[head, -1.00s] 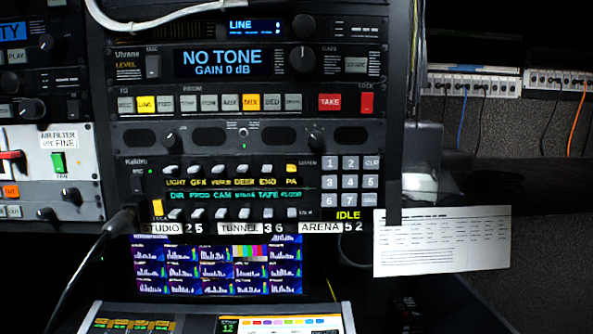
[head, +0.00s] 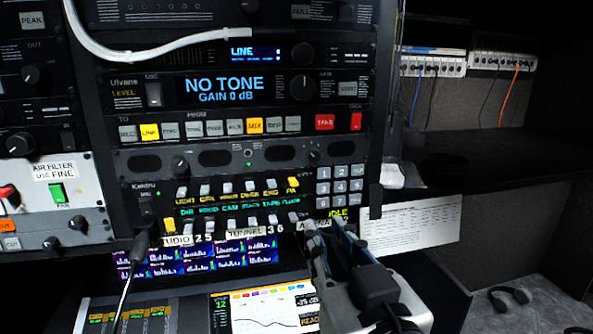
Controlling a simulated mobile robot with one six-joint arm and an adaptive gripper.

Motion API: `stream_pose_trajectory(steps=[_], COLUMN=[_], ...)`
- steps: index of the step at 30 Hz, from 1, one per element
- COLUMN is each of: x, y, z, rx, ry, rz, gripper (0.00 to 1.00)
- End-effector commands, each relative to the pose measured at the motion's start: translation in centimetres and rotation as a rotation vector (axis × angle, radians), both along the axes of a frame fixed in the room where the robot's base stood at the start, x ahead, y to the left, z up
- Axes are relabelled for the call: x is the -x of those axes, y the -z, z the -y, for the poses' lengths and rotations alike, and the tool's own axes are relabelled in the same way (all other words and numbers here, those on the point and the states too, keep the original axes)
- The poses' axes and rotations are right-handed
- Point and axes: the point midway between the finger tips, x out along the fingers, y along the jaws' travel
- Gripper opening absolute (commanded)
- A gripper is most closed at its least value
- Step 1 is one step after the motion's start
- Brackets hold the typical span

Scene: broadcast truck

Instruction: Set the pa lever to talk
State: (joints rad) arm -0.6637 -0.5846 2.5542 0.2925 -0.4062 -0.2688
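The intercom panel (head: 150,196) is low in the rack, with an upper and a lower row of small levers. The PA lever (head: 292,182) is at the right end of the upper row, beside the keypad. Its tip looks yellow, while the other upper levers look pale. Its exact setting is too small to tell. My gripper (head: 325,228) is in front of the panel's lower right, below and right of the PA lever. Its two fingers are apart with nothing visible between them. It hides part of the ARENA label and the lower right of the panel.
A keypad (head: 340,187) is right of the PA lever. A printed sheet (head: 410,228) hangs at the right. A black cable (head: 130,270) plugs in at the panel's left. A lit console screen (head: 262,308) is below, and a headset (head: 508,298) lies at the right.

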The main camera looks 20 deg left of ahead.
Motion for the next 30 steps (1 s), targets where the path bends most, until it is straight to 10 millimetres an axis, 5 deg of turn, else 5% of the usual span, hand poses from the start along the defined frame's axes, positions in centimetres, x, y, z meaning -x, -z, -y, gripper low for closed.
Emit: stream_pose_trajectory(steps=[16, 30], x=[-5.3, -13.0], y=[-0.5, -0.2], z=[-3.3, -8.0], rx=[-0.001, -0.003], ry=[-0.001, -0.001], rz=[0.003, 0.005], gripper=[0.21, 0.21])
